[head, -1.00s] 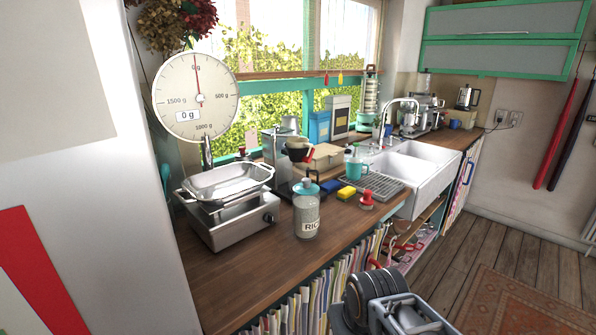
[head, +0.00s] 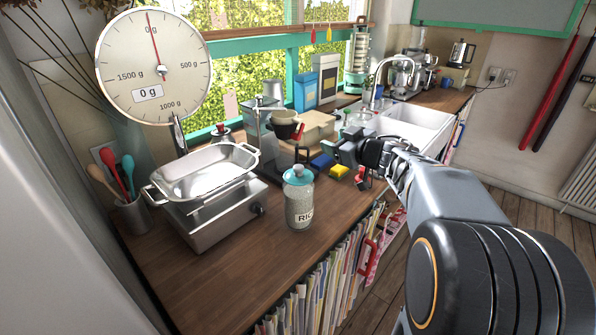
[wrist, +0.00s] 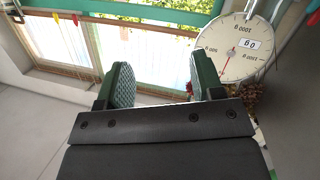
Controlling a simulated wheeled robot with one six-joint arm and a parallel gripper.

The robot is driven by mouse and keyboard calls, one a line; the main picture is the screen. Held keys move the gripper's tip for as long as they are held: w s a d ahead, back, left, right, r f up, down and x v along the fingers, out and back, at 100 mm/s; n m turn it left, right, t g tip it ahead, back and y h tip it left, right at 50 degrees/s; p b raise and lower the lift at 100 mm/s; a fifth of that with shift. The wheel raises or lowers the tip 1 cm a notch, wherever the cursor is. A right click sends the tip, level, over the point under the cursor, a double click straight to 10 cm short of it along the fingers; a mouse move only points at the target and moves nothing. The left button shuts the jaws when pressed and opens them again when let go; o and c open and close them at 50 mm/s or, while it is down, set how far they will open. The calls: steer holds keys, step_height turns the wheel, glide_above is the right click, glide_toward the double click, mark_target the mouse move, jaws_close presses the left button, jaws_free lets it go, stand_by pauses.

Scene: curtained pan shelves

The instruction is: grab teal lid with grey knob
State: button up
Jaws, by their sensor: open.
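The teal lid (head: 298,178) with a small grey knob (head: 298,168) sits on top of a clear jar (head: 299,206) labelled RICE. The jar stands upright near the front edge of the wooden counter. My gripper (head: 340,152) is to the right of the lid and farther back, above the yellow sponge, apart from the jar. In the wrist view, my gripper (wrist: 163,84) has its two green padded fingers apart with nothing between them. The lid and jar are not in the wrist view, which faces the window and the scale dial.
A scale with a metal pan (head: 205,172) stands left of the jar. A coffee stand (head: 262,130) is behind it. A yellow sponge (head: 339,172) and a blue one (head: 321,161) lie to the right. Bare counter (head: 225,270) is in front and left.

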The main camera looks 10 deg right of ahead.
mark_target(300, 167)
steer(key=s+f+n+g+y+p, duration=0.1)
steer(key=s+f+n+g+y, duration=0.25)
steer(key=g+y, duration=0.2)
steer(key=shift+m+g+h, duration=0.25)
steer(key=shift+g+h, duration=0.1)
steer(key=shift+g, duration=0.1)
steer(key=x, duration=0.4)
steer(key=p+x, duration=0.1)
steer(key=x, duration=0.8)
steer(key=shift+f, duration=0.35)
steer(key=shift+s, duration=0.1)
steer(key=shift+c, duration=0.2)
steer(key=c, duration=1)
steer(key=shift+o, duration=0.2)
